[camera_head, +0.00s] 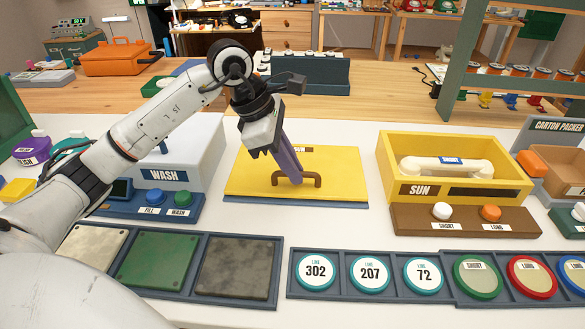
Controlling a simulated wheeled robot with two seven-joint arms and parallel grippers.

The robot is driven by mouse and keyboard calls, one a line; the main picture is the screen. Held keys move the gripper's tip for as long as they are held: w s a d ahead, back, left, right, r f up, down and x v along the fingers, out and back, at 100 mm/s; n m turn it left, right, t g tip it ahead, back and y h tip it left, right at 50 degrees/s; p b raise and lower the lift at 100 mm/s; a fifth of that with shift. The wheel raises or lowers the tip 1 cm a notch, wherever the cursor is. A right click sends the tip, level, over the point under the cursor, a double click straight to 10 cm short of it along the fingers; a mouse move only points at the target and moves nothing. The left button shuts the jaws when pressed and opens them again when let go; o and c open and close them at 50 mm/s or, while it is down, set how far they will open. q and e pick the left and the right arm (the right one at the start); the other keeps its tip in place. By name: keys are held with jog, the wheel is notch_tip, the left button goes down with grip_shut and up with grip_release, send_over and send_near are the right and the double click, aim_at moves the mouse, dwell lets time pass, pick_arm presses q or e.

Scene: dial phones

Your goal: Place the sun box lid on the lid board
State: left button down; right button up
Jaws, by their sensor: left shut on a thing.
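The sun box lid (245,178) is a flat yellow panel with a brown arched handle (313,180). It lies over a blue board (300,203), whose front edge shows just below it; I cannot tell whether the two touch. My left gripper (293,180) comes down from above and is shut on the lid's handle; its fingertips are partly hidden there. The yellow sun box (515,191) stands open to the right, with a white handset (445,167) inside. My right gripper is not in view.
The blue-white wash box (205,145) stands left of the lid. A brown panel with short and long buttons (465,220) fronts the sun box. A tray of swatches (185,265) and a row of round labelled discs (369,273) line the front. White table shows between lid and sun box.

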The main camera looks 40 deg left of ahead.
pick_arm(q)
jog(key=c, duration=1.8)
grip_release()
jog(key=shift+f, duration=0.2)
jog(key=p+v, duration=0.1)
jog(key=v, duration=1.1)
jog(key=shift+d+r, duration=0.1)
